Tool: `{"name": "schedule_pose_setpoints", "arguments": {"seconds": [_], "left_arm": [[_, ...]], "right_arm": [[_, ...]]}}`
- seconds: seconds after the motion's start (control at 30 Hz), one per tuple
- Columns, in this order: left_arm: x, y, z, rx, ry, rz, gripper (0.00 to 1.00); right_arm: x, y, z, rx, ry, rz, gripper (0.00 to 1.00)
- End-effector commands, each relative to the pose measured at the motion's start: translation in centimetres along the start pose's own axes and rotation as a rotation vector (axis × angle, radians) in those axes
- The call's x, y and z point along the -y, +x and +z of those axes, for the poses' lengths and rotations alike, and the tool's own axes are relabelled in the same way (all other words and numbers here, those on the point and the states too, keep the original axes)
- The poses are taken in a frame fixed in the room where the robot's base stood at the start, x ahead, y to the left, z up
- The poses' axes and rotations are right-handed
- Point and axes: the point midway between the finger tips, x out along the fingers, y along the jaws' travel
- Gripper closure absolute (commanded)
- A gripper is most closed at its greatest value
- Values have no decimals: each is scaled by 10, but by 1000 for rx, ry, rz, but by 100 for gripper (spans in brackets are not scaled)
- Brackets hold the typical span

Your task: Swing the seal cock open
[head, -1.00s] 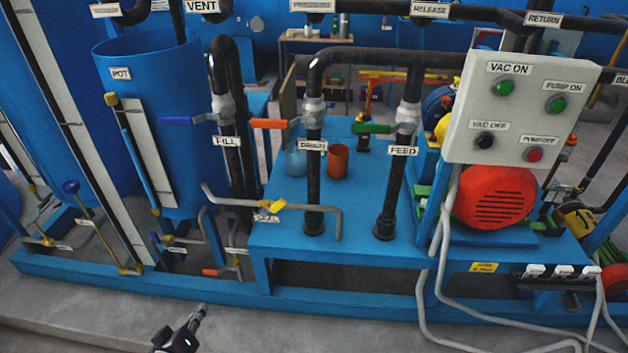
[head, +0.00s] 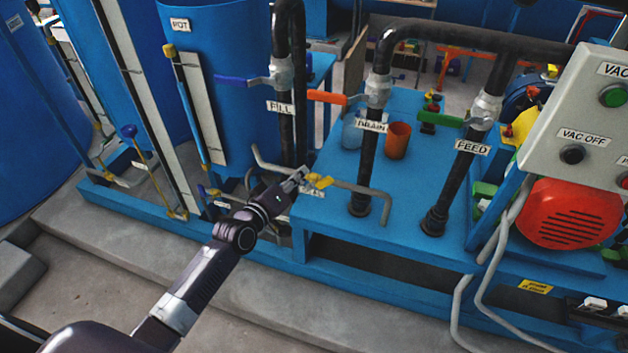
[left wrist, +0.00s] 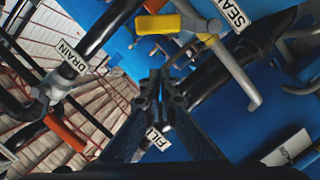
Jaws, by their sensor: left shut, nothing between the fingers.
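The seal cock has a yellow handle (head: 319,181) on a thin grey pipe (head: 352,188) at the left front corner of the blue skid table. Its SEAL label (head: 311,192) is partly hidden. My left gripper (head: 303,174) is shut and empty, just left of the yellow handle; I cannot tell from the head view whether it touches. In the left wrist view the shut fingers (left wrist: 158,78) point toward the yellow handle (left wrist: 165,22), with a visible gap in the picture between them. My right gripper is not in view.
The black FILL pipe (head: 282,75) stands close behind my left gripper. The DRAIN pipe (head: 368,150), an orange cup (head: 397,140) and the FEED pipe (head: 458,170) stand to the right. The control box (head: 570,110) is at far right. The floor in front is clear.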

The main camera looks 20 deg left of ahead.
Motion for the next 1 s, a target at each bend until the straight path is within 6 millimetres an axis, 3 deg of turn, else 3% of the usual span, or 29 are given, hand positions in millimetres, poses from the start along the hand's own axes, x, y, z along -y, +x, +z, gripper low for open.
{"name": "schedule_pose_setpoints", "arguments": {"seconds": [0.1, 0.4, 1.0], "left_arm": [[0, 17, 6, 3, -2, -2, 100], [0, 23, 37, 1, 0, -1, 100], [-2, 24, 41, 1, 28, -8, 100]], "right_arm": [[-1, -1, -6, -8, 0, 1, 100], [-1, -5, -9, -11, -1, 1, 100], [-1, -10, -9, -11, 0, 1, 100]]}}
